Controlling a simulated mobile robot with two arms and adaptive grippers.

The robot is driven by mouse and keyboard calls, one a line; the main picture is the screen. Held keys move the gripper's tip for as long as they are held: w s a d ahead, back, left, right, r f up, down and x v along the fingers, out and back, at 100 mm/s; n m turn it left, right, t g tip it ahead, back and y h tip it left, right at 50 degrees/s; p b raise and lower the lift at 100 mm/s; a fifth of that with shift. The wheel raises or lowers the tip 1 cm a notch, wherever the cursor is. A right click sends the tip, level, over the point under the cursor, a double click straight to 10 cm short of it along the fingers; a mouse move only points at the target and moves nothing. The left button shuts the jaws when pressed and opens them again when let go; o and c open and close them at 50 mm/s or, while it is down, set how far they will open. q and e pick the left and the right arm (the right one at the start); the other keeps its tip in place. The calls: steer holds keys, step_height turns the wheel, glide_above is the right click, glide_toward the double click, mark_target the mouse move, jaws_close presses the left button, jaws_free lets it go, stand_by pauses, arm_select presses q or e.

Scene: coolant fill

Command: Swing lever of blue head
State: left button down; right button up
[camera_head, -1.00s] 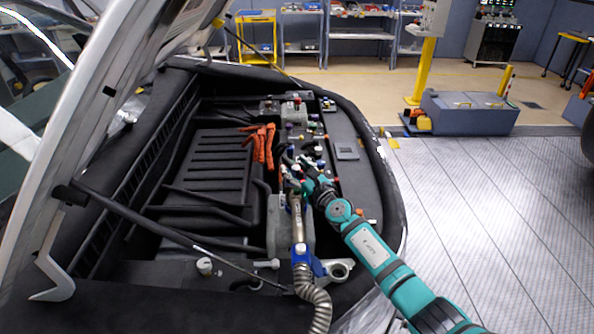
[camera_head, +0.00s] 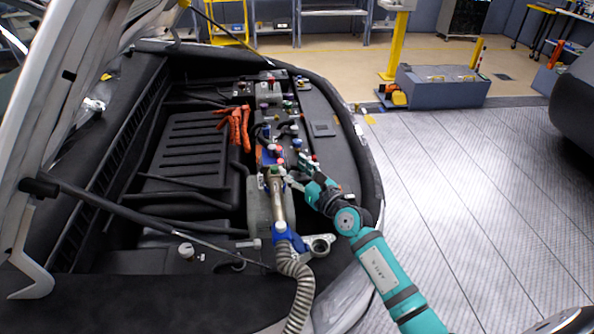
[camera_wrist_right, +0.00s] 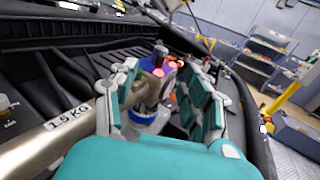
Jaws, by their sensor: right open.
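The blue head (camera_head: 268,156) sits at the far end of a silver tube (camera_head: 277,198) in the engine bay, with red parts on it. In the right wrist view, the blue head (camera_wrist_right: 150,65) shows pink-red round parts on top and lies beyond the gap between my fingers. The tube, labelled 1.5 KG, runs up to it from the lower left. I cannot clearly make out which part is the lever. My right gripper (camera_head: 300,170) is open, just right of the tube's far end; in its wrist view the fingers (camera_wrist_right: 160,85) stand apart. My left gripper is not in view.
A ribbed hose (camera_head: 298,285) joins the tube's near end at a blue collar (camera_head: 283,232). Orange cables (camera_head: 234,127) lie left of the head. A hood strut (camera_head: 150,222) crosses the bay's left side.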

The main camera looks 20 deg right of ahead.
steer(key=shift+s+d, duration=0.1)
steer(key=shift+s, duration=0.2)
